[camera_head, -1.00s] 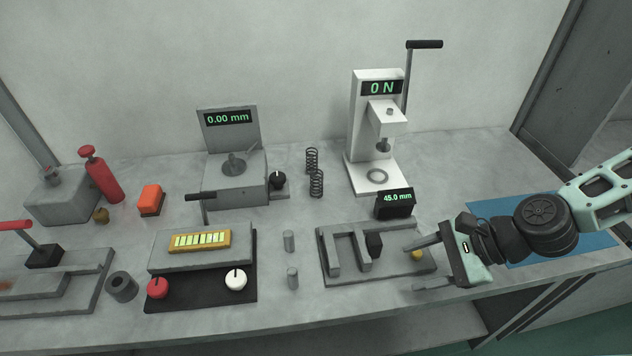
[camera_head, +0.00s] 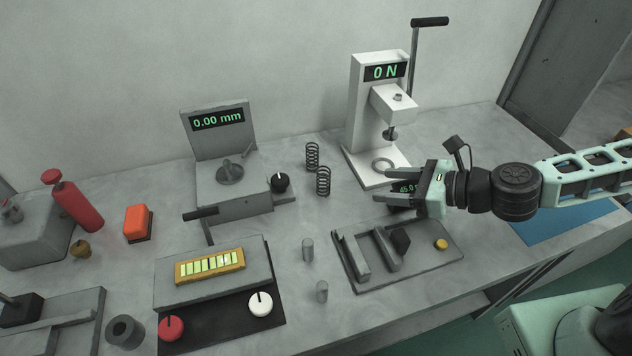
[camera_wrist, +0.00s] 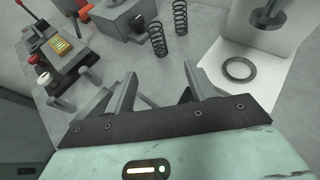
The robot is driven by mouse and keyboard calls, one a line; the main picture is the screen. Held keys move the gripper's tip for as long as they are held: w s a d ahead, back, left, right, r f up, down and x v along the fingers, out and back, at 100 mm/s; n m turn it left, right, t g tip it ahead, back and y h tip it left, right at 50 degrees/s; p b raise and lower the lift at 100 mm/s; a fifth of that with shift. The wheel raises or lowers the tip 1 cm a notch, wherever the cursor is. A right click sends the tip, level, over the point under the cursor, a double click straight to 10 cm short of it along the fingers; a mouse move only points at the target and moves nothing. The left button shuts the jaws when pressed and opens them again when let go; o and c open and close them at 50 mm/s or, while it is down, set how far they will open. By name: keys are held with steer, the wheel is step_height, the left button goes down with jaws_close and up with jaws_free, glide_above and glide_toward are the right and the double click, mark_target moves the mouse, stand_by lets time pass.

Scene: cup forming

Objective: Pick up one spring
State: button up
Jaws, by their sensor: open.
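Two dark coil springs stand upright on the grey worktable, close to each other. In the head view the rear spring (camera_head: 312,156) is slightly left of the front spring (camera_head: 323,181). In the wrist view one spring (camera_wrist: 158,38) is at the upper middle and the other spring (camera_wrist: 180,17) is to its right and farther up. My gripper (camera_head: 381,184) is open and empty, to the right of both springs and apart from them. Its two fingers (camera_wrist: 160,88) point toward the springs in the wrist view.
The white force press (camera_head: 365,120) with its ring base stands behind my gripper. A grey gauge block (camera_head: 232,190) is left of the springs. A slotted fixture (camera_head: 410,270) and two small metal cylinders (camera_head: 307,250) are in front.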

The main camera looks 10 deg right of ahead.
steer(key=shift+w+a+f+b, duration=0.2)
steer(key=shift+a+f+b, duration=0.2)
steer(key=shift+f+b, duration=0.2)
glide_toward(324, 183)
steer(key=w+a+f, duration=0.1)
steer(key=w, duration=0.1)
steer(key=w+a+f, duration=0.2)
steer(key=shift+b, duration=0.3)
steer(key=shift+p+x, duration=0.35)
steer(key=shift+x, duration=2.6)
steer(key=shift+s+f, duration=0.15)
steer(key=shift+f, duration=0.05)
steer(key=shift+c, duration=0.3)
steer(key=c, duration=1)
